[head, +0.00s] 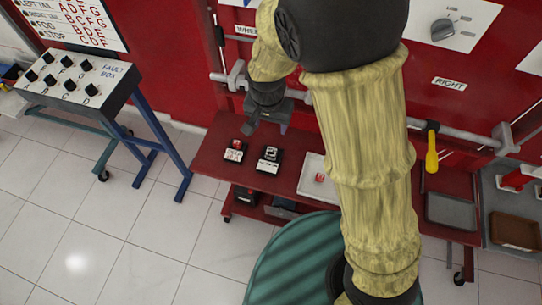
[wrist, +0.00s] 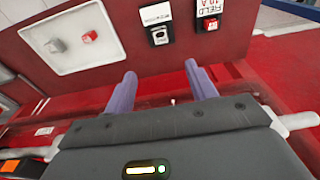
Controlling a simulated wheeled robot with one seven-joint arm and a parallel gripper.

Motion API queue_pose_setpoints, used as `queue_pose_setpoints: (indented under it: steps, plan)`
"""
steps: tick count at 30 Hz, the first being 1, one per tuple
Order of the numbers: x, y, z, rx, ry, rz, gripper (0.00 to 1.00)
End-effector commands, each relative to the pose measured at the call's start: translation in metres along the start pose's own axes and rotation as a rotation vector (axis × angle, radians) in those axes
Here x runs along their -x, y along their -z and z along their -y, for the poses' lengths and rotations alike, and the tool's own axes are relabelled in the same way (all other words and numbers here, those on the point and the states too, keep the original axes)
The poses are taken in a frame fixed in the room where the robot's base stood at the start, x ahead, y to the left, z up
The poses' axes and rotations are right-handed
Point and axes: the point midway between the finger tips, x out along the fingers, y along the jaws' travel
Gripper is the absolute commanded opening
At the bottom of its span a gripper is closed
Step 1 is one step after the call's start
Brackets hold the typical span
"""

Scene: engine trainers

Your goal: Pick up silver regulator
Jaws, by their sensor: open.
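A small grey-silver block (wrist: 56,45) lies in a white tray (wrist: 85,65), beside a red block (wrist: 88,37). A silver and black piece (head: 271,153) sits on a labelled black pad (head: 264,166) on the red bench; it also shows in the wrist view (wrist: 159,33). I cannot tell for sure which of these is the silver regulator. My gripper (head: 266,122) is open above the back of the bench; its two fingers (wrist: 162,82) show apart with nothing between them. In the head view my arm hides part of the tray.
The red bench (head: 208,166) also carries a black pad with a red piece (head: 237,146), left of the silver one. A grey rail (head: 470,136) and a yellow-handled tool (head: 431,153) are at the red panel. A fault box (head: 75,80) stands at left.

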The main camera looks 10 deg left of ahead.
Motion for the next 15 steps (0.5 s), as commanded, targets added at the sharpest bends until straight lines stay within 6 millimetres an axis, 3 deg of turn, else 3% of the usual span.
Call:
queue_pose_setpoints:
  steps: [3,11,15]
  plan:
    - [-0.0041,-0.0028,0.0078,-0.002,-0.004,-0.001,0.56]
    - [-0.0036,-0.0027,0.0073,-0.002,-0.004,-0.001,0.56]
    - [-0.0126,-0.003,0.0064,-0.002,-0.007,0.002,0.56]
